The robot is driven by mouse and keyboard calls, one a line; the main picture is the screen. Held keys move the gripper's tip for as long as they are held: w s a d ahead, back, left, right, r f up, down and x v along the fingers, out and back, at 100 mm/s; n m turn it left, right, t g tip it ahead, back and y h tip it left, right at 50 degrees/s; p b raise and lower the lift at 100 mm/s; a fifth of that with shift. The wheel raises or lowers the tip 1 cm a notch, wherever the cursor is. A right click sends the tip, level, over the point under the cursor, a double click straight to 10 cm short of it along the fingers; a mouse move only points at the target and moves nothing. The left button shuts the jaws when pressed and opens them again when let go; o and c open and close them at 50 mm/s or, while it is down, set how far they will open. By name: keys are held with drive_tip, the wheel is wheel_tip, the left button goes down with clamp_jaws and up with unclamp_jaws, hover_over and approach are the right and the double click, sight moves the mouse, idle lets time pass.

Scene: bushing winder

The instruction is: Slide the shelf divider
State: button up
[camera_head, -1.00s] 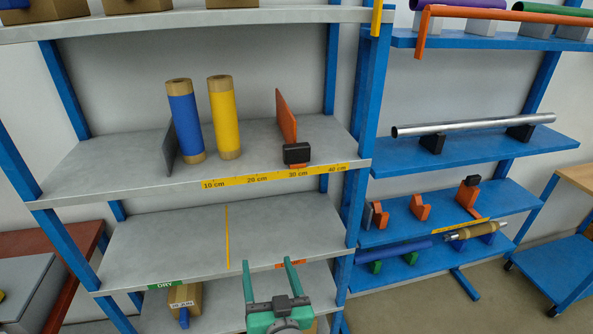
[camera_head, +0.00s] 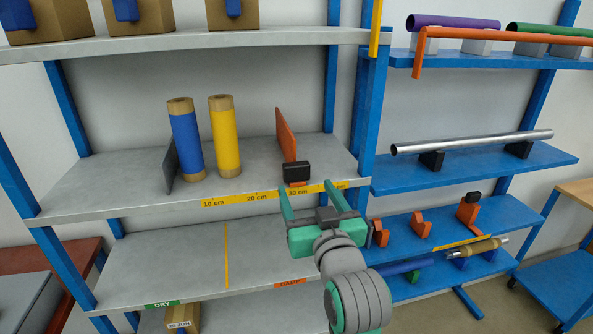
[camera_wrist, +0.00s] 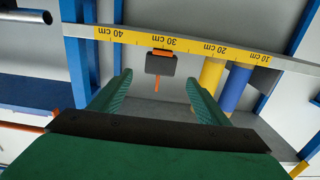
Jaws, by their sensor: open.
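The orange shelf divider (camera_head: 286,134) stands upright on the grey shelf, with a black block (camera_head: 297,172) at its front end by the 30 cm mark. My gripper (camera_head: 305,194) is open and empty, just in front of the shelf edge and a little below the black block. In the wrist view the black block (camera_wrist: 160,64) lies ahead, between the lines of my two fingers (camera_wrist: 157,93), and apart from them. Only a thin orange strip of the divider (camera_wrist: 157,88) shows there.
A blue roll (camera_head: 186,140) and a yellow roll (camera_head: 224,138) stand left of the divider, beside a dark grey upright plate (camera_head: 169,171). A yellow scale (camera_head: 256,196) runs along the shelf edge. A blue post (camera_head: 362,110) rises at the right. Shelf between yellow roll and divider is clear.

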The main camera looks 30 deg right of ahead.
sight(298, 173)
drive_tip(key=x, duration=1)
drive_tip(key=shift+w+f, duration=0.1)
drive_tip(key=shift+w, duration=0.05)
